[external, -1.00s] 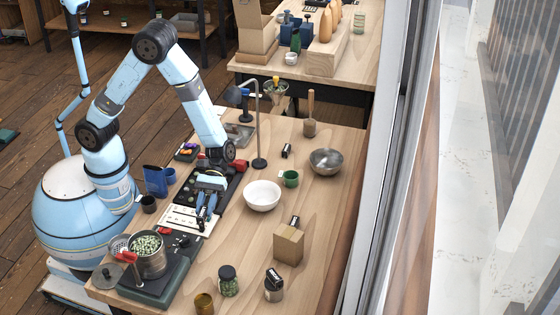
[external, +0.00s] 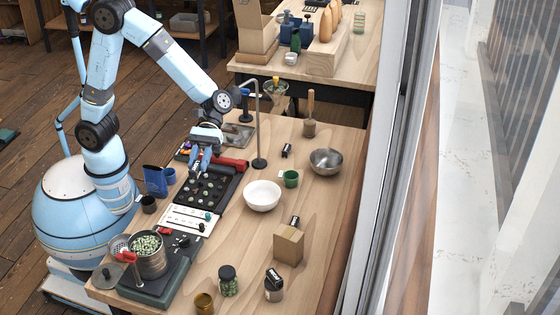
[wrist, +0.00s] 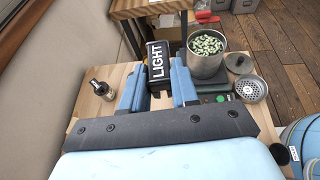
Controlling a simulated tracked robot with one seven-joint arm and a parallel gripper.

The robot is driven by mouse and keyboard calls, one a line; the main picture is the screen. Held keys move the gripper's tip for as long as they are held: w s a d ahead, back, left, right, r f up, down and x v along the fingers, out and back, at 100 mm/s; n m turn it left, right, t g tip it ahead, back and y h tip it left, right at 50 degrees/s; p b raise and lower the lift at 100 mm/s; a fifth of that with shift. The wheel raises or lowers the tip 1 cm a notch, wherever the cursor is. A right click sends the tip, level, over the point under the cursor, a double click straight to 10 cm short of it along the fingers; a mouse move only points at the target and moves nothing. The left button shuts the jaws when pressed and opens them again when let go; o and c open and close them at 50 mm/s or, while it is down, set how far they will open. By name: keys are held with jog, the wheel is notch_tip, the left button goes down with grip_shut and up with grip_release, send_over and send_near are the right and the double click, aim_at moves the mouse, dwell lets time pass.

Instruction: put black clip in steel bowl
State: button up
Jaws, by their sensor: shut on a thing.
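My gripper (external: 200,172) is above the black tray in the external view, pointing down. In the wrist view my gripper (wrist: 158,85) is shut on a black clip (wrist: 158,58) with white LIGHT lettering between its two blue fingers. In the external view the held clip is too small and dark to make out against the tray. The steel bowl (external: 326,161) stands at the right rear of the table, well to the right of my gripper. The bowl is not in the wrist view.
A lamp stand (external: 258,162), a white bowl (external: 262,196) and a green cup (external: 291,179) stand between my gripper and the steel bowl. A small black piece (external: 286,151) and a wooden-handled tool (external: 310,128) are near the bowl.

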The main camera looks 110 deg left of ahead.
jog(key=w+a+r+n+t, duration=0.2)
jog(key=w+a+r, duration=0.1)
jog(key=w+a, duration=0.65)
jog(key=n+t+y, duration=0.4)
jog(key=n+t, duration=0.2)
send_over(315, 161)
notch_tip(315, 161, down, 18)
jog(key=shift+f, duration=5.1)
jog(key=shift+f, duration=0.6)
